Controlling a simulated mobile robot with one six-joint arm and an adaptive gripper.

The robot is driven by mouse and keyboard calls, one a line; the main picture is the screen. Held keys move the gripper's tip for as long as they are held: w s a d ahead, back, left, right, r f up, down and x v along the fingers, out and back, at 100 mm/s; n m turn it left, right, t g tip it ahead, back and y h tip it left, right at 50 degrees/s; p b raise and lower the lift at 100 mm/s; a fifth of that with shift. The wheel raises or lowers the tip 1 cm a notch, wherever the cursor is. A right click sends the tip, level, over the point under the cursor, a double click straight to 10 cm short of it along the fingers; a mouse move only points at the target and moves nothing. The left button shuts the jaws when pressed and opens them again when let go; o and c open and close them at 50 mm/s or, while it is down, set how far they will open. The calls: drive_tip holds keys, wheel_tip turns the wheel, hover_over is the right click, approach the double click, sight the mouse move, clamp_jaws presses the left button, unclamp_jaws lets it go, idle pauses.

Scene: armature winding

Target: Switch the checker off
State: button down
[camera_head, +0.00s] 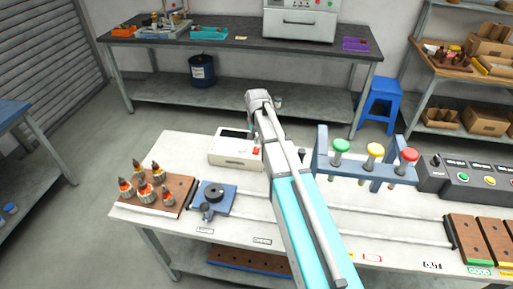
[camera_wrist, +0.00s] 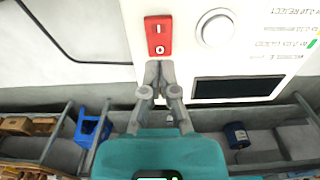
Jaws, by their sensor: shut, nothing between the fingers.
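The checker (camera_head: 234,152) is a white box with a dark screen on the worktable, left of my arm in the head view. Its red switch (camera_head: 256,150) is at its right end. In the wrist view the checker's white panel (camera_wrist: 270,55) fills the upper right, with the red rocker switch (camera_wrist: 158,36) marked I and O. My gripper (camera_wrist: 159,64) is shut and empty, its fingertips just below the O end of the switch. I cannot tell whether they touch it, or which side is pressed in. My arm hides the gripper in the head view.
Beside the switch are a round white button (camera_wrist: 216,28) and a dark display (camera_wrist: 238,88). A blue fixture (camera_head: 212,199) and a wooden block with armatures (camera_head: 152,204) are at the table's left. A rack with coloured knobs (camera_head: 372,168) stands right of my arm.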

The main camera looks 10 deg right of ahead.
drive_tip(key=shift+r+p, duration=2)
drive_tip(key=shift+r, duration=0.25)
